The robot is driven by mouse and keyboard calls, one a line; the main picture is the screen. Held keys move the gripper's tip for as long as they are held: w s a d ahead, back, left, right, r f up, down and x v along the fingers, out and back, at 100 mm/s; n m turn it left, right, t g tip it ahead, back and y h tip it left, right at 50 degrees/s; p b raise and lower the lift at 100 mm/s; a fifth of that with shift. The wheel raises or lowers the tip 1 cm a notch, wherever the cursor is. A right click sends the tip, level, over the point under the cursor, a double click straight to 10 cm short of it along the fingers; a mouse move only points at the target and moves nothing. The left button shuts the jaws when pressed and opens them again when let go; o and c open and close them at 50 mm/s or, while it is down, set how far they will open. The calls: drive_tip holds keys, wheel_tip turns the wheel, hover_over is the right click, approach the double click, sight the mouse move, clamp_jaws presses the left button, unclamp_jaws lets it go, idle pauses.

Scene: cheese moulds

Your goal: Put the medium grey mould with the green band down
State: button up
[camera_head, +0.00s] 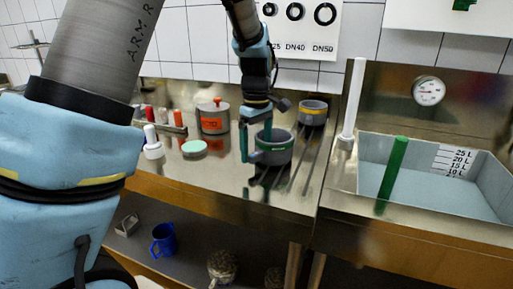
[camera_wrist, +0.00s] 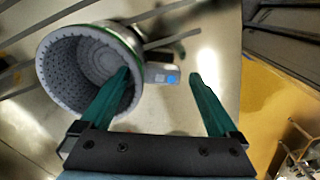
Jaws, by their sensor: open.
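The grey mould with the green band (camera_head: 276,155) stands upright on the dark rails of the steel table in the head view. In the wrist view the mould (camera_wrist: 80,65) shows its perforated inside at the upper left. A small grey tab with a blue dot (camera_wrist: 162,74) sticks out from its side. My gripper (camera_head: 255,152) is at the mould's left side, low down. In the wrist view my gripper (camera_wrist: 160,75) has its fingers wide apart. The left finger overlaps the mould's opening and the right finger is outside it, with the tab between them. Contact cannot be told.
A grey mould with a yellow band (camera_head: 313,113) stands behind on the rails. A vat (camera_head: 430,172) with a green rod (camera_head: 392,175) is at right. The table's front strip is clear.

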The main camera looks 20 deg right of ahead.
wheel_tip(320, 180, up, 12)
drive_tip(key=b, duration=0.1)
drive_tip(key=w+a+f+m, duration=0.1)
drive_tip(key=a+f, duration=0.2)
drive_tip(key=a, duration=0.5)
drive_tip(key=w+a+f+m, duration=0.1)
drive_tip(key=a+f, duration=0.2)
drive_tip(key=a, duration=0.4)
drive_tip(key=s+a+f+m, duration=0.1)
drive_tip(key=s+a+f, duration=0.1)
drive_tip(key=a, duration=0.3)
drive_tip(key=s+a+f+m+t, duration=0.1)
drive_tip(key=s+a+f, duration=0.2)
drive_tip(key=a, duration=0.2)
drive_tip(key=s+a+f+m, duration=0.2)
drive_tip(key=s+a+f, duration=0.1)
drive_tip(key=a, duration=0.2)
drive_tip(key=shift+s+a+t, duration=0.25)
drive_tip(key=shift+a+t, duration=0.05)
drive_tip(key=shift+a, duration=0.05)
